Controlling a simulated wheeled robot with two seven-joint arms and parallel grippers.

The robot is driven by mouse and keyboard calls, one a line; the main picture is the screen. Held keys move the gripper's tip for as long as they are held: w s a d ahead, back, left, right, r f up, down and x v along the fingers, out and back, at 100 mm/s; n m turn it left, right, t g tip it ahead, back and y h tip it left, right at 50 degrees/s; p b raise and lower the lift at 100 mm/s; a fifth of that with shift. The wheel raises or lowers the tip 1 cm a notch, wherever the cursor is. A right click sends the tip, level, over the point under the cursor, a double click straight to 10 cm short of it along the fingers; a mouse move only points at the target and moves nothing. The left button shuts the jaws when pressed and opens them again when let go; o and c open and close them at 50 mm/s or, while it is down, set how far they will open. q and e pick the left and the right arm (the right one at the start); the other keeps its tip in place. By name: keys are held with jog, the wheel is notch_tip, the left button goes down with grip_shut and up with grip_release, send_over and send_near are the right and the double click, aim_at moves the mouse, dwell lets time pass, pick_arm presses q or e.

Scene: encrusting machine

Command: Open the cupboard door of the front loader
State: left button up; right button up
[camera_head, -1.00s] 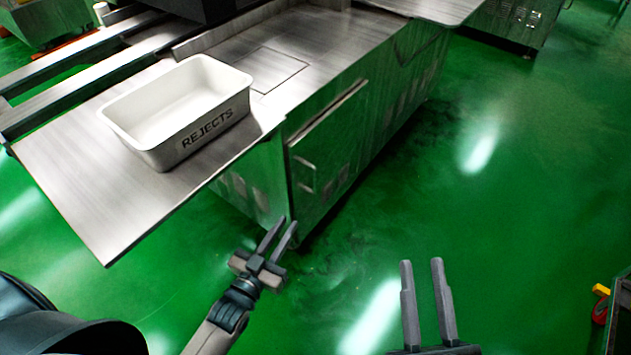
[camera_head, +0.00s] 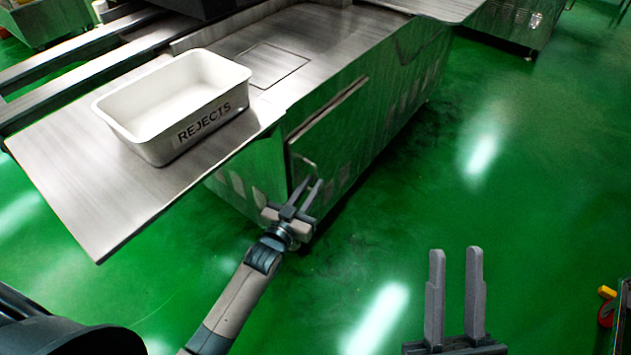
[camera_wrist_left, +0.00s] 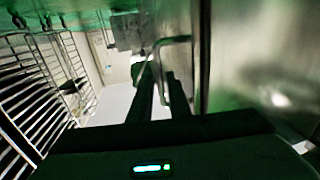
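The cupboard door (camera_head: 345,135) is a shiny steel panel on the side of the front loader (camera_head: 400,70). It looks closed. Its thin bent metal handle (camera_head: 307,163) sits near the door's left end, and it also shows in the left wrist view (camera_wrist_left: 176,40). My left gripper (camera_head: 312,182) is at the handle, fingers parted. In the left wrist view, one arm of the handle appears between or just ahead of the fingertips (camera_wrist_left: 160,72); I cannot tell whether they touch. My right gripper (camera_head: 455,252) is open and empty over the floor, away from the door.
A white bin marked REJECTS (camera_head: 178,145) stands on the steel tabletop (camera_head: 100,185), which overhangs left of the door. The green floor (camera_head: 480,190) to the right of the door is clear. A dark object with red and yellow parts (camera_head: 607,312) is at the right edge.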

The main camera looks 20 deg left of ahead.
pick_arm(q)
jog(key=shift+w+d, duration=0.15)
jog(key=shift+w, duration=0.6)
jog(key=shift+w+d, duration=0.1)
jog(key=shift+w, duration=0.6)
pick_arm(e)
jog(key=shift+d+r+t, duration=0.4)
jog(key=shift+r+t, duration=0.1)
jog(key=shift+r, duration=0.2)
jog(key=shift+r, duration=0.1)
pick_arm(q)
grip_shut()
jog(key=shift+d, duration=0.15)
pick_arm(e)
jog(key=shift+d, duration=0.1)
